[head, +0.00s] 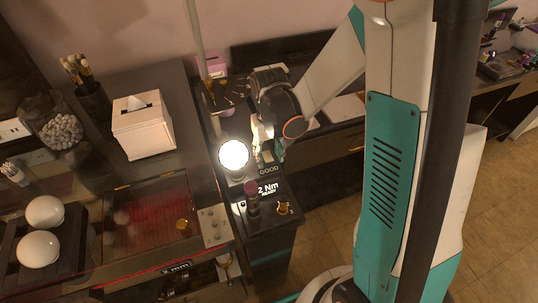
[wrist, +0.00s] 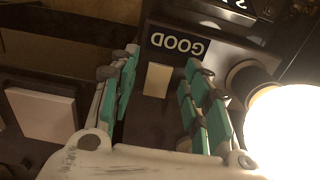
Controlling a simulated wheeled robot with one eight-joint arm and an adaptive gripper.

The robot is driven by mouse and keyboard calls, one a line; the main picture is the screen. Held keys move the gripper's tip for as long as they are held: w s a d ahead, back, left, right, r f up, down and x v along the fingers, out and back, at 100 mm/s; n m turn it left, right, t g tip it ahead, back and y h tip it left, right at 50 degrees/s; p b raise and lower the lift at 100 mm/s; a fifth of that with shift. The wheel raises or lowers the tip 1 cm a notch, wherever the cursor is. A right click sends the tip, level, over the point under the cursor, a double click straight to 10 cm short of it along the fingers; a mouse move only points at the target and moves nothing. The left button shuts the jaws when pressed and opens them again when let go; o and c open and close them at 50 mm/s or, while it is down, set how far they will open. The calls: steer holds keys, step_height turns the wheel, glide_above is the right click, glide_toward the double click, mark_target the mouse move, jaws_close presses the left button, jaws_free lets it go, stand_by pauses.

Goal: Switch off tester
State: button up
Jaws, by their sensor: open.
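The tester (head: 243,177) stands on the dark counter with a brightly lit bulb (head: 233,155) in it. The lit bulb also shows at the right of the wrist view (wrist: 285,125). A label on the tester reads GOOD (wrist: 178,44), upside down in the wrist view. A beige rectangular switch or button (wrist: 157,80) sits beside the label, between my fingers in that view. My gripper (wrist: 162,60) is open and empty, with its teal fingers on either side of the switch. I cannot tell whether the fingertips touch the panel. In the head view my gripper (head: 268,148) is beside the bulb.
A unit marked 2 Nm READY (head: 268,189) is in front of the tester. A white tissue box (head: 144,130), a glass bowl of pebbles (head: 60,131) and two white bulbs (head: 41,230) on a dark tray are to the left. A thin pole rises behind the bulb.

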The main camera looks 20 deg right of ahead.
steer(key=shift+c, duration=0.3)
jaws_close()
steer(key=shift+w+g, duration=0.3)
steer(key=shift+g, duration=0.5)
steer(key=shift+w+g+b, duration=0.1)
steer(key=shift+g+b, duration=0.35)
steer(key=shift+g, duration=0.25)
steer(key=shift+r, duration=0.1)
